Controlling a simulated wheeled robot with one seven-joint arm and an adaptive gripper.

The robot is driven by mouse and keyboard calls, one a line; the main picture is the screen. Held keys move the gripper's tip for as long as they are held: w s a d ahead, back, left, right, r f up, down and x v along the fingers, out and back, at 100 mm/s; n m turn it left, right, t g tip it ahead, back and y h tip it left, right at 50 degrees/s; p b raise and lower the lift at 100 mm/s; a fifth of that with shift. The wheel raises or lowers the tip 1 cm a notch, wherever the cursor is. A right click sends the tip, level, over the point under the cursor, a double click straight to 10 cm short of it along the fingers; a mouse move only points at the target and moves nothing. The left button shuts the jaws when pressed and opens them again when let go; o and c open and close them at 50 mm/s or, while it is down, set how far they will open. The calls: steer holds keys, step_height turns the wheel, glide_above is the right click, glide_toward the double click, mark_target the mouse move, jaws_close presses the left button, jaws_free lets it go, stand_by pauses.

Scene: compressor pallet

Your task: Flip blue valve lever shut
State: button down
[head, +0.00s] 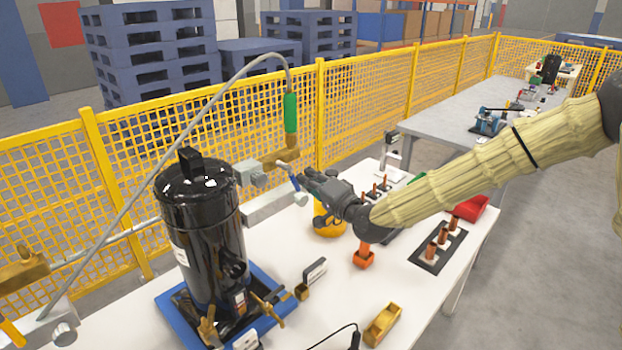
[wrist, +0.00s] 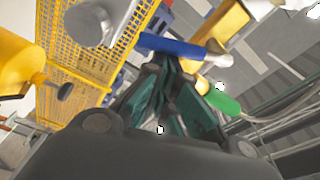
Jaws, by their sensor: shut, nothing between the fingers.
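The blue valve lever (head: 294,182) shows in the head view as a short blue bar below the brass valve fitting (head: 283,162), beside the black compressor. In the wrist view the lever (wrist: 172,46) lies roughly across the picture, just beyond my fingertips. My gripper (head: 307,180) is shut and empty, with its tips close to the lever's right side in the head view. In the wrist view my gripper's dark green fingers (wrist: 160,72) are together by the lever; I cannot tell whether they touch it. The brass body (wrist: 220,28) is beyond the lever.
The black compressor (head: 205,225) stands on a blue tray (head: 177,307) at left. A hose with a green sleeve (head: 291,115) rises above the valve. A yellow fence (head: 385,85) runs behind. A yellow object (head: 328,222) and an orange holder (head: 363,258) stand below my gripper.

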steer(key=shift+s+a+f+m+b, duration=0.25)
steer(key=shift+m+b, duration=0.1)
steer(key=shift+m, duration=0.35)
steer(key=shift+s+a+f+m+b, duration=0.2)
steer(key=shift+f+m+b, duration=0.1)
steer(key=shift+m, duration=0.4)
steer(key=shift+s+a+f+m+b, duration=0.15)
steer(key=shift+s+f+m+b, duration=0.15)
steer(key=shift+m, duration=0.4)
steer(key=shift+w, duration=0.15)
steer(key=s+d+b, duration=0.3)
steer(key=s+d, duration=0.2)
steer(key=d, duration=0.3)
steer(key=shift+d+r, duration=0.1)
